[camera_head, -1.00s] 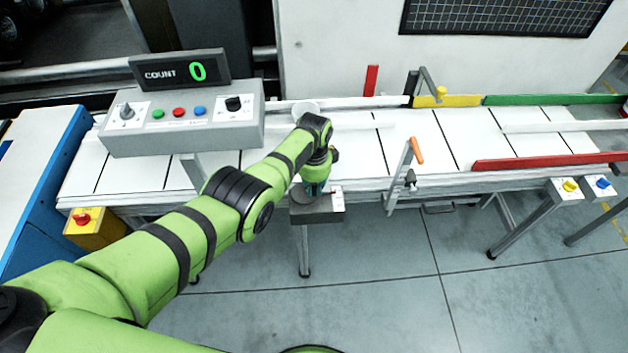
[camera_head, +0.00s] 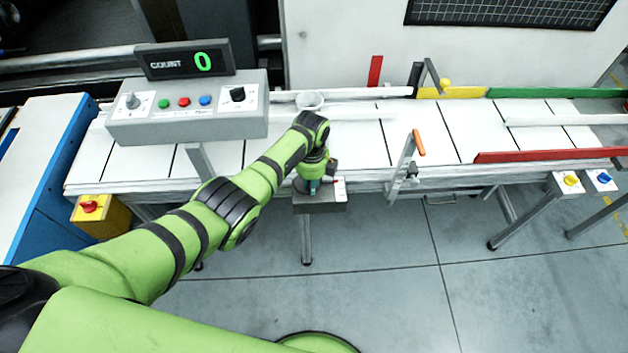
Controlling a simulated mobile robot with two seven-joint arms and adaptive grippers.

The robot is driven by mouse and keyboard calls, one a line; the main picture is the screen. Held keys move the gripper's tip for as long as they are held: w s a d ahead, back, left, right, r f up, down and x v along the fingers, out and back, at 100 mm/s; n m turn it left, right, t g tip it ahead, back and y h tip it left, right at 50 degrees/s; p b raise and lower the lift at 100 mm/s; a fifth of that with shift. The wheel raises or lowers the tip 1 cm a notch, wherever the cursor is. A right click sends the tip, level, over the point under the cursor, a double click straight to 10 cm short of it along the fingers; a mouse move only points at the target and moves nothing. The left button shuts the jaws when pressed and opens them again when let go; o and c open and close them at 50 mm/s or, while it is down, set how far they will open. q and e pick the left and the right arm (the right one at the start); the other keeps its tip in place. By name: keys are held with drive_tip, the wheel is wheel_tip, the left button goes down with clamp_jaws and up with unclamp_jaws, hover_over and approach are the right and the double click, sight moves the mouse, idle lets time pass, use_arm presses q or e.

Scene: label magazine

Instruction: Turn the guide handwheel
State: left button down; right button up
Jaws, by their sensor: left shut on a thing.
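My left gripper (camera_head: 312,187) points down over a small grey box (camera_head: 322,208) on a post at the conveyor's front edge. It is shut on a dark round part on top of that box, which looks like the guide handwheel (camera_head: 298,187). The gripper and wrist hide most of the wheel, so its turn angle cannot be read. A small red mark shows beside it on the box's right part. My right gripper is not in view.
A grey control box (camera_head: 187,118) with a count display (camera_head: 184,60) reading 0 stands at left. A white cup-like thing (camera_head: 309,100) is on the white conveyor (camera_head: 355,145) behind my wrist.

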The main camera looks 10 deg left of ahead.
sight(309, 191)
use_arm(q)
drive_tip(key=shift+s+a+f+m, duration=0.1)
drive_tip(key=shift+s+a+m, duration=0.1)
drive_tip(key=shift+m, duration=0.4)
drive_tip(key=shift+s+a+f+m, duration=0.1)
drive_tip(key=shift+s+a+m, duration=0.1)
drive_tip(key=shift+m, duration=0.4)
drive_tip(key=c, duration=1.2)
unclamp_jaws()
drive_tip(key=shift+w+r, duration=0.1)
drive_tip(key=shift+r, duration=0.1)
drive_tip(key=shift+w+d+r, duration=0.1)
drive_tip(key=shift+w+r, duration=0.05)
drive_tip(key=shift+r, duration=0.45)
wheel_tip(309, 191, up, 11)
drive_tip(key=shift+f, duration=0.2)
